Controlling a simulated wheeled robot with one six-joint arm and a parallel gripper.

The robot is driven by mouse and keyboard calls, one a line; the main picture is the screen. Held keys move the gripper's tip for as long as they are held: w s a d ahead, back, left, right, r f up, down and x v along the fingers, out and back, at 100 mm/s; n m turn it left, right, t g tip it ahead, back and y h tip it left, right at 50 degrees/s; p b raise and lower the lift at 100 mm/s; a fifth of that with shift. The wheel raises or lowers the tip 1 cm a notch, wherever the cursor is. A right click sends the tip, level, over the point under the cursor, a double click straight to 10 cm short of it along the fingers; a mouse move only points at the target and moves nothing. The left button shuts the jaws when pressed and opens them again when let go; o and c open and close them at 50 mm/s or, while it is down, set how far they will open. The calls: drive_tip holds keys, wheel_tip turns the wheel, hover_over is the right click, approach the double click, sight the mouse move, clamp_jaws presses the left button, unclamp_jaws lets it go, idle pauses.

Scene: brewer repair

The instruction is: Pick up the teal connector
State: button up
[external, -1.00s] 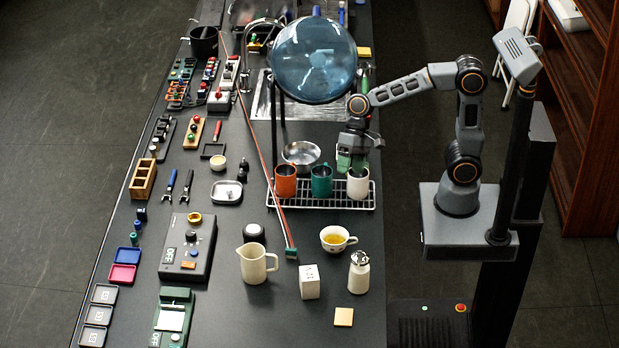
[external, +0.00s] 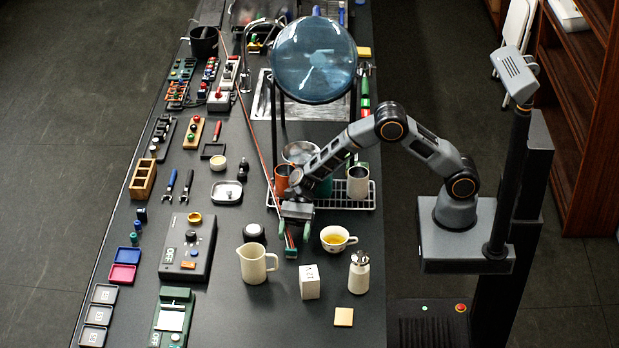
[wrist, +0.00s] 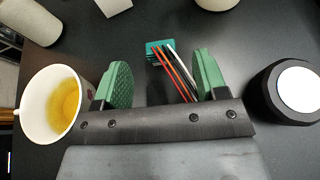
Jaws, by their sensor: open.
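The teal connector (wrist: 159,47) lies on the dark counter in the wrist view, with red, black and white wires running from it back toward my gripper. It also shows in the external view (external: 291,253), just beyond the fingertips. My gripper (wrist: 161,78) is open, with its two green fingers on either side of the wires and the connector a little ahead, between their lines. In the external view my gripper (external: 294,238) points down over the counter. Nothing is between the fingers except the wires below. The exact height above the counter is hard to tell.
A white cup of yellow liquid (wrist: 62,100) stands close beside the left finger. A black round object with a white top (wrist: 293,91) stands to the right. A cream pitcher (external: 256,263), a white cube (external: 310,282) and a dish rack (external: 345,203) are nearby.

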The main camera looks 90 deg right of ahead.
sight(291, 248)
drive_tip(key=shift+b+x, duration=0.6)
drive_tip(key=shift+x, duration=2.05)
drive_tip(key=shift+d, duration=0.1)
drive_tip(key=shift+c, duration=0.5)
drive_tip(key=c, duration=0.9)
